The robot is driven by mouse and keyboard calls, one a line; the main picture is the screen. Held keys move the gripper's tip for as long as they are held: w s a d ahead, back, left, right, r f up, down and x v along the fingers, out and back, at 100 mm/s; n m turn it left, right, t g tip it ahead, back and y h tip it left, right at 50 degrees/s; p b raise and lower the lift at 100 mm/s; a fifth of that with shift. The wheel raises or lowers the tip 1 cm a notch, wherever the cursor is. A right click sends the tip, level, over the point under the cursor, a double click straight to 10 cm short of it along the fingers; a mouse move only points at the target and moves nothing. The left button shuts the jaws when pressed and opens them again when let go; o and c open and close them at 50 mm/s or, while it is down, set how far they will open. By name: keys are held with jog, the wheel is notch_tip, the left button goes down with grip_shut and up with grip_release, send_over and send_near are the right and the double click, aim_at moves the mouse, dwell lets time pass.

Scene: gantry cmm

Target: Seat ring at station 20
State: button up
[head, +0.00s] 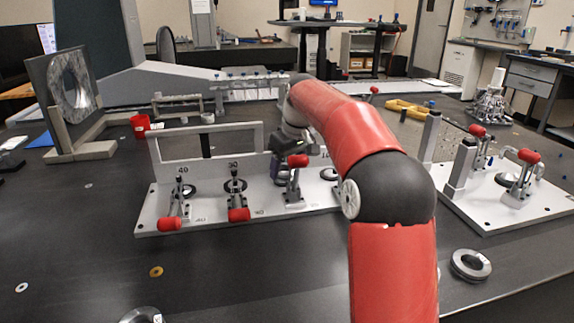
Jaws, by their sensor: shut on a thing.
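The white fixture plate (330,200) lies across the middle of the table with a row of stations. The labels 40 and 30 are readable; the station-20 place, right of 30, is largely hidden behind my gripper and a red-handled clamp (296,162). My gripper (283,172) is low over that place, behind the clamp. It is shut on the ring, but the ring is too small and covered to make out clearly. I cannot tell whether the ring touches the station.
Red-handled clamps (238,214) (171,223) stand along the plate's front, and an upright frame (158,160) along its back. A second clamp plate (510,205) stands right. Loose rings (470,265) (143,315) lie at the front. The left front table is mostly clear.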

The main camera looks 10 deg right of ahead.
jog(key=shift+f+b, duration=0.3)
jog(key=shift+f, duration=0.2)
jog(key=o, duration=1.3)
jog(key=shift+o, duration=0.2)
